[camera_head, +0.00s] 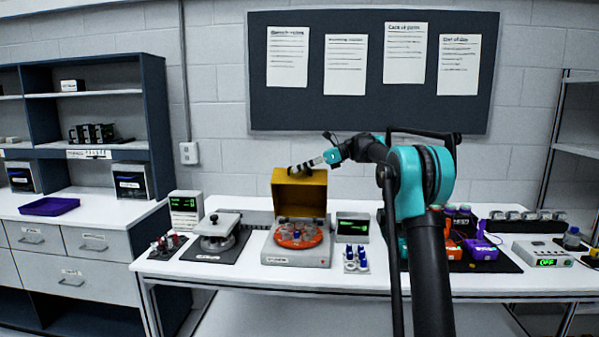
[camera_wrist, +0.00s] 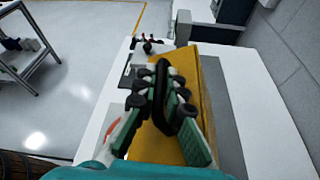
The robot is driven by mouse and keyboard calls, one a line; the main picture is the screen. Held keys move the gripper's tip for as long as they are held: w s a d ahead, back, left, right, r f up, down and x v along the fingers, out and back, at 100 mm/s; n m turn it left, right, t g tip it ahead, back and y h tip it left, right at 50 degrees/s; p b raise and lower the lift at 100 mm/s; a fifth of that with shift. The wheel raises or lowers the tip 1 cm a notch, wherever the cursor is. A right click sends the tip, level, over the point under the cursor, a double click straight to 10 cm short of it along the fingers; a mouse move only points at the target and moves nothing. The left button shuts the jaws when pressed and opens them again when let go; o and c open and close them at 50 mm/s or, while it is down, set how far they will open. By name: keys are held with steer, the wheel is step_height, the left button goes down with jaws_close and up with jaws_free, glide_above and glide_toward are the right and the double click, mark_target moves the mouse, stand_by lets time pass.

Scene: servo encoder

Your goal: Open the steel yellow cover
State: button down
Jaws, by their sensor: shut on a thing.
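The yellow cover (camera_head: 299,194) stands raised on the back of a grey device on the bench, tilted up and open in the head view. Below it an orange round rotor (camera_head: 298,235) with small tubes is exposed. My gripper (camera_head: 305,169) is at the cover's top edge. In the wrist view the yellow cover (camera_wrist: 186,75) lies under my gripper (camera_wrist: 168,80), whose green fingers are closed around a dark handle (camera_wrist: 180,115) on the cover. The far side of the cover is hidden.
Left of the device is another unit with a grey lid (camera_head: 217,225). A small rack of tubes (camera_head: 356,260) and a display box (camera_head: 352,227) stand to its right. Purple and orange items (camera_head: 480,248) and a white meter (camera_head: 541,252) are farther right. The wall is close behind.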

stand_by(0.3)
steer(key=c, duration=1.9)
jaws_free()
steer(key=shift+d, duration=0.1)
steer(key=v, duration=1.2)
steer(key=shift+w, duration=0.1)
